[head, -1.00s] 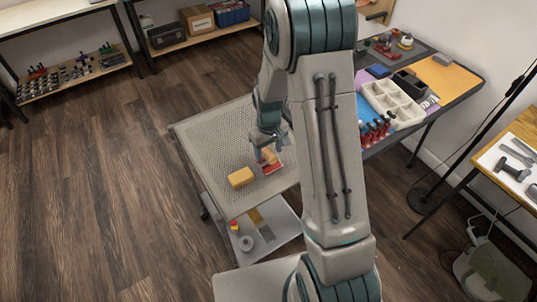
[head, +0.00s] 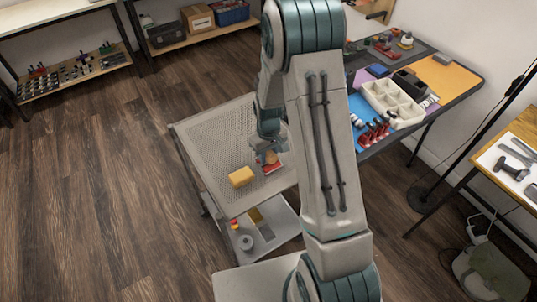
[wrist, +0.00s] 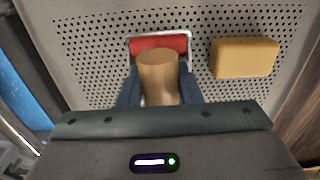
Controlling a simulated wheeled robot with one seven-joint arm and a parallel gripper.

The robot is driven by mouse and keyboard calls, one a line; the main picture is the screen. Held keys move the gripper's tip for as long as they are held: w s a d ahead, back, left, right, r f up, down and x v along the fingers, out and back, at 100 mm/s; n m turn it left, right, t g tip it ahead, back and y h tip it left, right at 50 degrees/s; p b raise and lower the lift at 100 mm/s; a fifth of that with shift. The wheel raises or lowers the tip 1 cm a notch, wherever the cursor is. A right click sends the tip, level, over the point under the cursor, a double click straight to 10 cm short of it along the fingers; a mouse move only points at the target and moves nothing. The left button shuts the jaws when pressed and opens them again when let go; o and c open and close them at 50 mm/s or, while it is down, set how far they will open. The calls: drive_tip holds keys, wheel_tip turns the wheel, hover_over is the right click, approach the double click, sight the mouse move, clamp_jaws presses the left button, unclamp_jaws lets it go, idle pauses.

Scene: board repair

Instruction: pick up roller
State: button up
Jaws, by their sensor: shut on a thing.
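The roller shows in the wrist view as a red head in a pale frame (wrist: 160,43) with a tan wooden handle (wrist: 158,75) running towards me. My gripper (wrist: 157,92) is shut on this handle, with one dark blue finger on each side. In the head view the roller's red part (head: 271,168) shows at the perforated top of a cart, just below my gripper (head: 270,151). My fingers hide part of the handle. I cannot tell if the roller touches the surface.
A yellow-tan block (head: 241,177) lies on the cart's perforated top (head: 212,145), left of the roller. The cart's lower shelf (head: 283,228) holds small items. A workbench at the right carries a compartment tray (head: 392,103) and red-handled tools (head: 374,133). Open floor lies to the left.

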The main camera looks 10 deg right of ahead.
drive_tip(key=shift+r, duration=0.15)
wheel_tip(320, 180, up, 4)
drive_tip(key=shift+f+b, duration=0.1)
drive_tip(key=shift+b, duration=0.25)
drive_tip(key=s+d+r, duration=0.2)
drive_tip(key=s+r, duration=0.1)
drive_tip(key=s, duration=0.2)
drive_tip(key=s+d+r+b, duration=0.1)
drive_tip(key=s+d+r, duration=0.1)
drive_tip(key=s+r, duration=0.2)
drive_tip(key=shift+s+d, duration=0.4)
drive_tip(key=shift+s, duration=0.45)
